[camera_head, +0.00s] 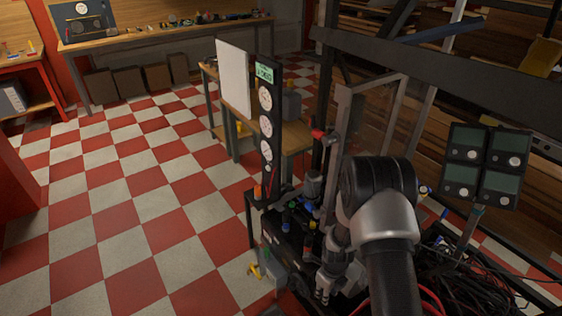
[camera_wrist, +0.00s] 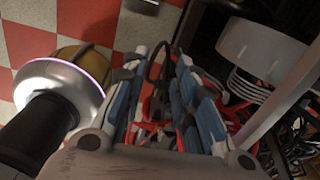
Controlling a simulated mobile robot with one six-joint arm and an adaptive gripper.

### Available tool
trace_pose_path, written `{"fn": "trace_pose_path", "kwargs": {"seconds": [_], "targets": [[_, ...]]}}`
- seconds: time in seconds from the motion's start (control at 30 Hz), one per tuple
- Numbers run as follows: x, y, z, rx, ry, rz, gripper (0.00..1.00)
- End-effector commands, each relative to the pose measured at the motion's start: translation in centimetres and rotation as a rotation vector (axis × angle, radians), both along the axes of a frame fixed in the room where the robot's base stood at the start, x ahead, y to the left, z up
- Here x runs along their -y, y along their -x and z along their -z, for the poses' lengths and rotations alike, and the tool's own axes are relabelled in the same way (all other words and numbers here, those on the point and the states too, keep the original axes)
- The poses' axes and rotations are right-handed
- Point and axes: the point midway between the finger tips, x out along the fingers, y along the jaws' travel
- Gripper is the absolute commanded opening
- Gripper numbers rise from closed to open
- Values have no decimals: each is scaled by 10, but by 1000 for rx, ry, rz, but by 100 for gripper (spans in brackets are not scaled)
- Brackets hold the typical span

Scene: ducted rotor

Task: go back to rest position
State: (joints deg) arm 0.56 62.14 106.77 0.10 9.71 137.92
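My gripper (camera_head: 322,291) hangs low at the front of the black rig in the head view, with my arm's dark and silver links beside it. In the wrist view my gripper (camera_wrist: 160,62) shows two blue-grey fingers standing apart, with a gap between them. A dark cable and red wires show through and behind the gap. I see nothing clearly held between the fingers. My arm hides part of the rig in the head view.
A dark panel with round gauges (camera_head: 266,125) stands on the rig. A four-screen panel (camera_head: 483,165) and tangled cables (camera_head: 465,272) are at right. A wooden table (camera_head: 297,137) stands behind. A long workbench (camera_head: 165,38) is at the back. The checkered floor (camera_head: 125,210) at left is open.

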Motion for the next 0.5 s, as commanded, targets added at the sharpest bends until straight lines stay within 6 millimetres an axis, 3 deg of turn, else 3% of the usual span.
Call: {"fn": "trace_pose_path", "kwargs": {"seconds": [0.27,0.37,0.5], "targets": [[0,-16,-83,41,12,-262,27],[0,-19,-122,63,23,-394,27],[-1,-15,-193,100,50,-640,27]]}}
